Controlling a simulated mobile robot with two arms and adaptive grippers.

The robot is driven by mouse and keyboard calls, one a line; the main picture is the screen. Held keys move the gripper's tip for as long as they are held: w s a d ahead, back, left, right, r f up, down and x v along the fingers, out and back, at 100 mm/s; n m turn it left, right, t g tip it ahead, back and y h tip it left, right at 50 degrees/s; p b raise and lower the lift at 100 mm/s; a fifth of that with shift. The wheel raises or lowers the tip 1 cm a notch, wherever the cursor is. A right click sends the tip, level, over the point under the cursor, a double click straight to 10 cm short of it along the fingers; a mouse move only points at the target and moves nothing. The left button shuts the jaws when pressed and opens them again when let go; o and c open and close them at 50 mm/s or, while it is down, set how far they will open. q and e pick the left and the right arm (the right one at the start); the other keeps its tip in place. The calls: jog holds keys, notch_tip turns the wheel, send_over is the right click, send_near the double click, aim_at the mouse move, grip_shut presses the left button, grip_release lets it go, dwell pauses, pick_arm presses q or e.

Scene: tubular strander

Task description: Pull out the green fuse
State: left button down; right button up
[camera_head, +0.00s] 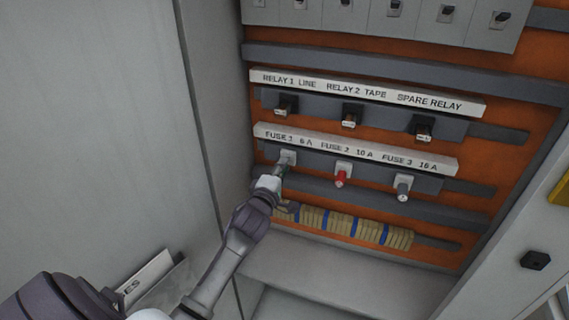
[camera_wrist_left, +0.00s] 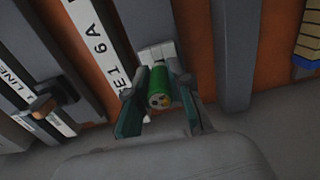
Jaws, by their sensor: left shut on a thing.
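The green fuse (camera_wrist_left: 158,88) sits in the left holder of the fuse row, under the label for fuse 1, 6 A. Its round end faces the left wrist camera. My left gripper (camera_wrist_left: 156,108) is shut on it, with one finger on each side. In the head view my left gripper (camera_head: 278,172) reaches up to the fuse 1 holder (camera_head: 288,157) and hides most of the green fuse. The fuse's inner end is at its pale holder (camera_wrist_left: 156,52). My right gripper does not show.
A red fuse (camera_head: 341,178) and a grey fuse (camera_head: 403,191) stick out to the right. Relays (camera_head: 351,117) sit in the row above. A tan terminal strip (camera_head: 345,224) runs below. The cabinet's left wall (camera_head: 215,110) stands close beside my arm.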

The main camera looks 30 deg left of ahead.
pick_arm(q)
jog(key=shift+p+v, duration=0.8)
jog(key=shift+v, duration=1.5)
